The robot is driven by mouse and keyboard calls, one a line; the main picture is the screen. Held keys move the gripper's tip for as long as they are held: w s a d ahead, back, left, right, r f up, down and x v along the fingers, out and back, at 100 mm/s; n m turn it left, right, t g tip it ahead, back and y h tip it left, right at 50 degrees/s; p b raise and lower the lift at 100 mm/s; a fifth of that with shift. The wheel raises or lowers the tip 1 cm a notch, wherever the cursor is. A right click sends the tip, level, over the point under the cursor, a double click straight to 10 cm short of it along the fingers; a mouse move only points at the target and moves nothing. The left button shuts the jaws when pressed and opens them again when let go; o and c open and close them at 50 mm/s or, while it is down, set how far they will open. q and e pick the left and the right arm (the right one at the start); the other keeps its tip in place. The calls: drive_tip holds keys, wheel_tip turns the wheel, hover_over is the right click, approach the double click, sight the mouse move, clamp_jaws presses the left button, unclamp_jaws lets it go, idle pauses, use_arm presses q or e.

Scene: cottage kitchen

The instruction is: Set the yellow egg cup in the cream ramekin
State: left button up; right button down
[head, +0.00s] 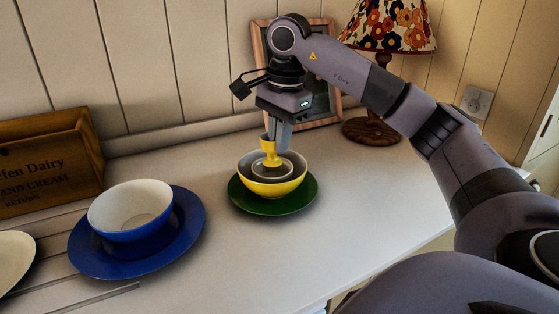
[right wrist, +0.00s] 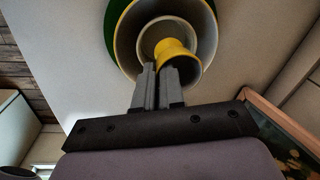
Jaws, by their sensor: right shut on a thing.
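The yellow egg cup (head: 270,151) is upright in the jaws of my right gripper (head: 279,140), and it also shows in the right wrist view (right wrist: 177,52). Its lower end is at the mouth of the cream ramekin (head: 287,169); I cannot tell whether it touches the ramekin's floor. The ramekin stands inside a yellow bowl (head: 274,189), and its rim shows around the egg cup in the right wrist view (right wrist: 146,43). My right gripper is shut on the egg cup, fingers pointing down. My left gripper is not in view.
The yellow bowl stands on a green plate (head: 246,203). To the left, a blue bowl (head: 131,232) sits on a blue plate (head: 187,233). A wooden crate (head: 50,165), a picture frame (head: 259,43) and a lamp (head: 385,62) stand along the wall. The counter's front middle is clear.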

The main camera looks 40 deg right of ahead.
sight(279, 165)
wheel_tip(279, 165, down, 4)
drive_tip(key=shift+r, duration=0.1)
drive_tip(key=shift+f+b, duration=0.3)
drive_tip(key=shift+f, duration=0.15)
drive_tip(key=c, duration=1.2)
unclamp_jaws()
drive_tip(key=shift+r, duration=0.1)
